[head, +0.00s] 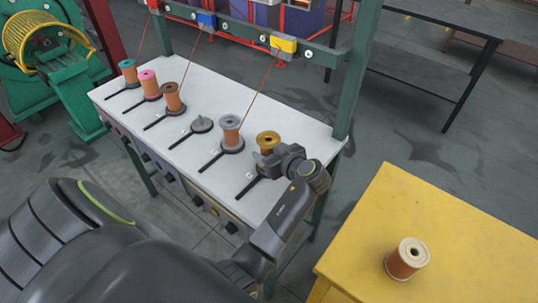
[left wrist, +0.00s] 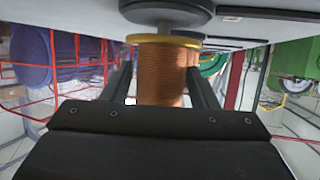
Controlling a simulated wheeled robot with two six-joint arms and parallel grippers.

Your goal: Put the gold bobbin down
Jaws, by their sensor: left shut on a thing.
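The gold bobbin (head: 268,139), wound with copper wire, is upright at the near right end of the white table. My left gripper (head: 268,158) is around it from the near right side, hiding its lower part. In the left wrist view, which is upside down, the fingers stand on both sides of the copper winding (left wrist: 162,75). The bobbin's gold flange (left wrist: 165,40) is close to a round grey holder base (left wrist: 166,14), with a short grey piece showing between them. My right gripper is not in view.
The white table (head: 185,88) holds a row with teal (head: 128,72), pink (head: 149,84), brown (head: 173,97) and grey (head: 230,131) bobbins, plus an empty holder (head: 201,125). A green post (head: 353,75) rises beside the gold bobbin. A cream-topped bobbin (head: 407,259) stands on the yellow table (head: 450,215).

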